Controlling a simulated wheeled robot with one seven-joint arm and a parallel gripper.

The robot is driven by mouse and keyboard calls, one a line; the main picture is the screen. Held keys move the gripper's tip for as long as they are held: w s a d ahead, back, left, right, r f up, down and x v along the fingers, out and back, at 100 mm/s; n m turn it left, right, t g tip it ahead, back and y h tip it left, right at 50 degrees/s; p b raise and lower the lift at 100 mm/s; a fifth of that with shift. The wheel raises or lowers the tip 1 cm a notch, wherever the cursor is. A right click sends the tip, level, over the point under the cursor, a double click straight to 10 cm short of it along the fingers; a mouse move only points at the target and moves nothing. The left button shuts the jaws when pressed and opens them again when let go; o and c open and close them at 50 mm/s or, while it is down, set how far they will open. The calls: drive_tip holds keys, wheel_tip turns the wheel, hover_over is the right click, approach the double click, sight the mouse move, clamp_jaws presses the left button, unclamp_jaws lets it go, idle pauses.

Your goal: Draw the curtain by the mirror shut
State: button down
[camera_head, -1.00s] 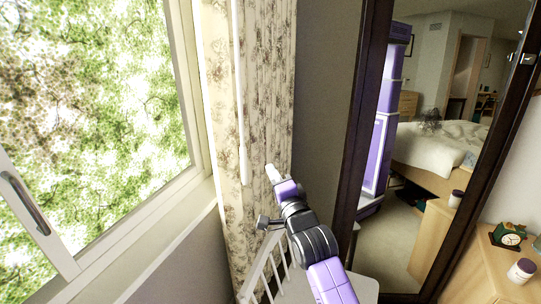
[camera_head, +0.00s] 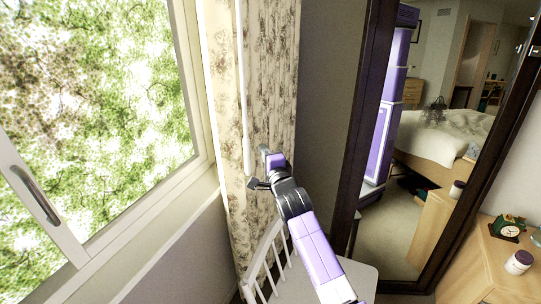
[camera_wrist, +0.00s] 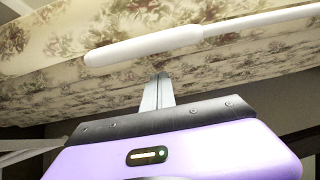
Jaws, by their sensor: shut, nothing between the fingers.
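The floral curtain (camera_head: 270,75) hangs gathered between the window and the mirror. A white draw wand (camera_head: 245,95) hangs down in front of it, ending in a thicker handle. My gripper (camera_head: 264,150) is beside the lower end of the wand, to its right in the head view. In the wrist view the shut fingers (camera_wrist: 158,92) point at the curtain (camera_wrist: 230,60), and the wand handle (camera_wrist: 130,48) lies across just beyond the tips, apart from them in the picture. Whether they touch is unclear. The mirror (camera_head: 425,150) stands to the right in a dark frame.
The window (camera_head: 90,120) with its handle (camera_head: 35,195) is at the left. A white chair (camera_head: 265,265) stands below my arm. A wooden cabinet (camera_head: 485,275) at the right bears a clock (camera_head: 507,228) and a jar (camera_head: 518,262).

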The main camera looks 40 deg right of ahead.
drive_tip(key=shift+w+a, duration=0.1)
drive_tip(key=shift+a, duration=1.45)
drive_tip(key=shift+a+f, duration=0.1)
